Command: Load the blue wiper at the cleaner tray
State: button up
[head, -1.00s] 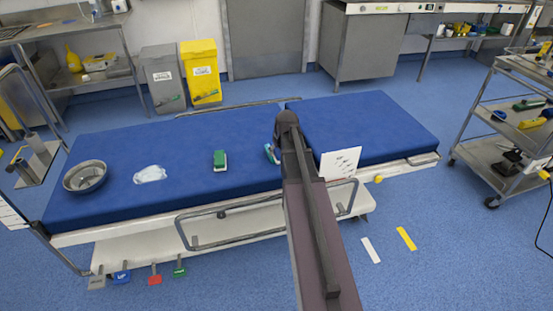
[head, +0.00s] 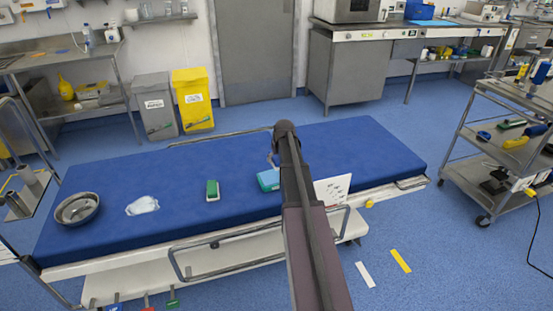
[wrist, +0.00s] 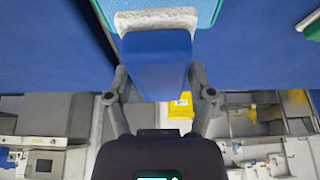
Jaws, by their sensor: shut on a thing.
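The blue wiper (wrist: 157,60) fills the middle of the wrist view, a blue block with a white fuzzy pad at its far end. My gripper (wrist: 160,88) is shut on it, with a finger on each side. Just past the pad is a light-blue speckled surface with a teal edge, which looks like the cleaner tray (wrist: 205,12). I cannot tell whether the pad touches it. In the head view a light-blue piece (head: 268,181) shows on the bed beside my arm, probably the same tray. My arm hides most of my gripper and the wiper there.
A green brush (head: 212,190), a white cloth (head: 142,205) and a metal bowl (head: 77,208) lie on the blue bed (head: 180,180), left of my arm. A white sign (head: 333,191) stands at the bed's near edge. A trolley (head: 465,155) stands at the right.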

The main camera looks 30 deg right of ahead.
jog(key=shift+f, duration=0.15)
jog(key=shift+f+b, duration=2.85)
jog(key=shift+b, duration=0.1)
jog(key=shift+f+b, duration=0.5)
dwell(0.7)
jog(key=shift+r, duration=0.1)
jog(key=shift+r+p, duration=3.45)
jog(key=shift+p, duration=0.1)
notch_tip(320, 180, up, 20)
jog(key=p, duration=2)
send_over(276, 174)
jog(key=s, duration=0.1)
jog(key=shift+a+f, duration=0.15)
jog(key=shift+a, duration=0.05)
